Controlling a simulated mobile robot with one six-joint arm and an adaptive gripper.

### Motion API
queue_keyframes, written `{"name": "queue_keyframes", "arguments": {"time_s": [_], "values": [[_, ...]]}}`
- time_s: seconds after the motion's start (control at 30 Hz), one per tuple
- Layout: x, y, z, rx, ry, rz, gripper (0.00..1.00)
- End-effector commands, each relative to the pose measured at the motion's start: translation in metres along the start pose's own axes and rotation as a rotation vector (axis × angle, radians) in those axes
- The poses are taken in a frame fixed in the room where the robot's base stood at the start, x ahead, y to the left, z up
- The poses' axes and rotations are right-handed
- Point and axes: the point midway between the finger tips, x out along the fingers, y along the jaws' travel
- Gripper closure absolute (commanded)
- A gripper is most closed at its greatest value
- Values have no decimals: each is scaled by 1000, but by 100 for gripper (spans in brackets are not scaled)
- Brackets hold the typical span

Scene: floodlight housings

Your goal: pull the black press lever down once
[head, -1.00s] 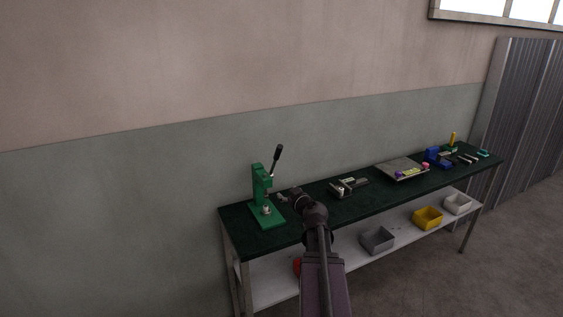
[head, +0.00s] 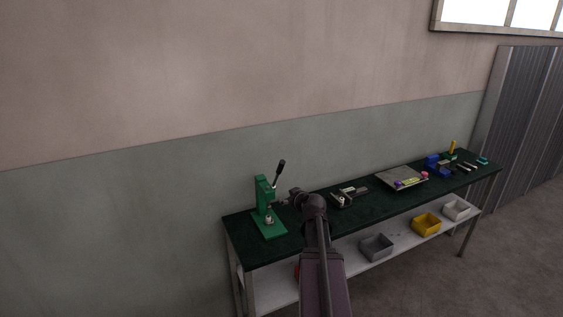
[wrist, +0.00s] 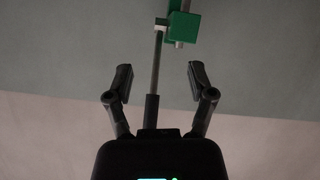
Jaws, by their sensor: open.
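The green press (head: 264,205) stands upright at the left end of the bench, and its green head shows at the top of the wrist view (wrist: 183,27). Its black press lever (head: 280,170) points up and to the right. In the wrist view the lever's rod (wrist: 156,65) runs down the picture to its black grip (wrist: 151,110). My gripper (wrist: 160,69) is open, with the lever appearing between its two fingers and apart from both. In the head view my gripper (head: 281,202) is small and dark beside the press, below the lever's tip.
The dark green bench top (head: 340,218) carries a metal fixture (head: 349,196), a grey plate (head: 402,178) and a blue block (head: 434,164) to the right. Grey and yellow bins (head: 426,224) sit on the lower shelf. The wall stands behind the bench.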

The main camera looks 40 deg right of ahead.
Motion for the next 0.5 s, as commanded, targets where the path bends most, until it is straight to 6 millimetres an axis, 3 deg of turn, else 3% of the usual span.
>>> {"name": "queue_keyframes", "arguments": {"time_s": [0.5], "values": [[-2, 6, -26, -4, -135, -27, 29]]}}
